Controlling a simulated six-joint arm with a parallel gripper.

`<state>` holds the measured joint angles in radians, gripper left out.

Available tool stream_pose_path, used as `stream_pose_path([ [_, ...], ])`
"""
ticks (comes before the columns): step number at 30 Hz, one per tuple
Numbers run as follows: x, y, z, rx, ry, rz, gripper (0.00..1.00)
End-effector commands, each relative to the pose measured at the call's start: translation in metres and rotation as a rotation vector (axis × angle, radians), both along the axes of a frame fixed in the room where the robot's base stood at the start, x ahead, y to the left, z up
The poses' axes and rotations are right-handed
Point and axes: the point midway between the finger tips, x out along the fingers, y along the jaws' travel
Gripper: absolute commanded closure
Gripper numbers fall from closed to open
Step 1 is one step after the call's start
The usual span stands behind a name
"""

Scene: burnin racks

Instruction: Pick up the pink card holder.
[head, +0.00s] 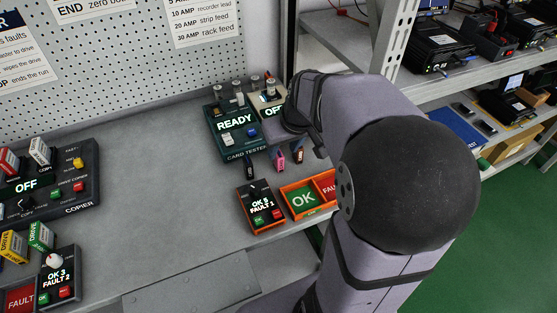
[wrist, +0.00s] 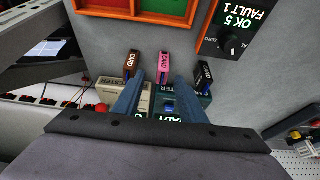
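The pink card holder (head: 279,158) stands upright on the grey bench in front of the card tester, between a black one (head: 249,166) and a brown one (head: 298,152). In the wrist view the pink holder (wrist: 163,66) lies between the tips of my two blue-grey fingers. My gripper (wrist: 159,80) is open, with a gap on both sides of the holder and nothing held. The brown holder (wrist: 131,64) is just outside the left finger; the black holder (wrist: 203,76) is outside the right finger. In the head view my arm hides most of the gripper.
The card tester (head: 234,128) reading READY stands behind the holders, with a second unit (head: 268,100) beside it. An orange OK/FAULT tray (head: 284,204) and a counter box (head: 262,206) sit in front. The bench to the left is clear up to the copier (head: 78,186).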

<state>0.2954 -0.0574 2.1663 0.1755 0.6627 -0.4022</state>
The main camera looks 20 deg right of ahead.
Motion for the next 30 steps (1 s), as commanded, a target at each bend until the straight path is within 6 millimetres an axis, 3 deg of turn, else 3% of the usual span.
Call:
stream_pose_path([
  [5,0.002,0.001,-0.003,0.0,0.0,0.001,0.62],
  [18,0.02,0.004,-0.045,0.0,0.001,0.001,0.62],
  [27,0.022,0.004,-0.048,-0.001,-0.001,0.001,0.62],
  [30,0.022,0.004,-0.048,-0.001,-0.001,0.001,0.84],
])
